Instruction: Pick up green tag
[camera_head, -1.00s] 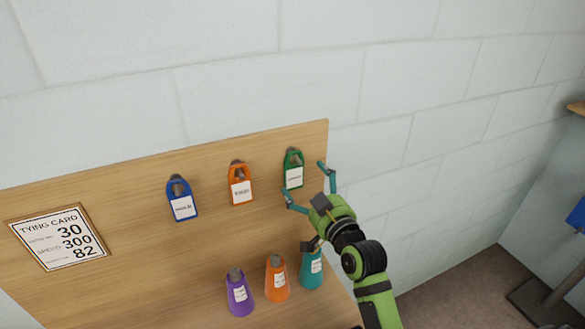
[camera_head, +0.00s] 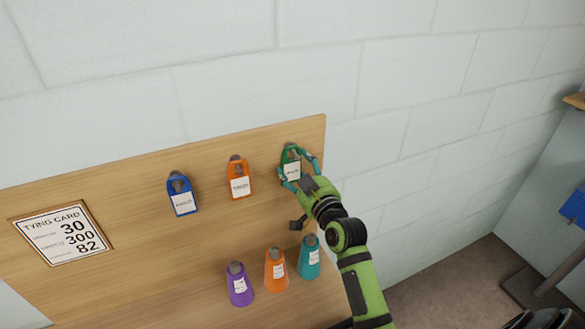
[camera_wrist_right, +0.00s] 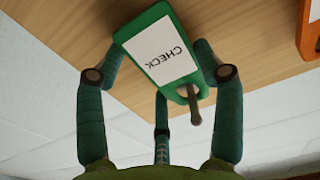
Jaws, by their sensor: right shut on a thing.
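The green tag (camera_head: 291,168) hangs on a peg at the upper right of the wooden board, with a white label. My right gripper (camera_head: 300,172) is at the tag, its teal fingers on either side of it. In the right wrist view the green tag (camera_wrist_right: 163,55) has a label reading "CHECK", and a grey peg passes through its hole. The fingers of my right gripper (camera_wrist_right: 160,75) are closed on the tag's sides. My left gripper is not in view.
A blue tag (camera_head: 181,195) and an orange tag (camera_head: 239,178) hang to the left on the board (camera_head: 130,215). Purple (camera_head: 239,286), orange (camera_head: 276,272) and teal cones (camera_head: 309,260) stand below. A framed card (camera_head: 63,236) is at the left.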

